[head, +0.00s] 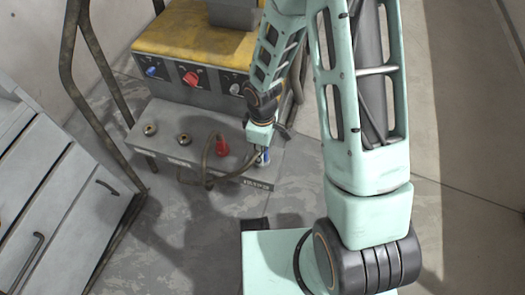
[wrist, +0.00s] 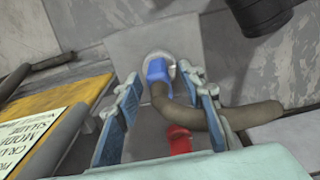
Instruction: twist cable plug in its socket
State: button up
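The blue cable plug (wrist: 157,70) sits in a round pale socket (wrist: 160,57) on the grey box, and a brown cable (wrist: 180,114) curves from it to the right. In the head view the blue plug (head: 261,158) is small and partly hidden at the box's right end. My gripper (wrist: 161,80) is open, with blue-padded fingers left and right of the plug and visible gaps on both sides. In the head view my gripper (head: 262,148) is over the right end of the box. A red plug (wrist: 179,138) shows between the fingers, nearer the wrist.
The grey socket box (head: 165,118) also bears the red plug (head: 222,147) and two empty-looking round sockets at left. A yellow-topped unit (head: 190,40) with knobs stands behind it. A dark tube frame (head: 95,75) and a grey drawer cabinet (head: 60,200) are at left.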

notch_tip(320, 180, up, 12)
jog(key=shift+f, duration=0.25)
dwell(0.3)
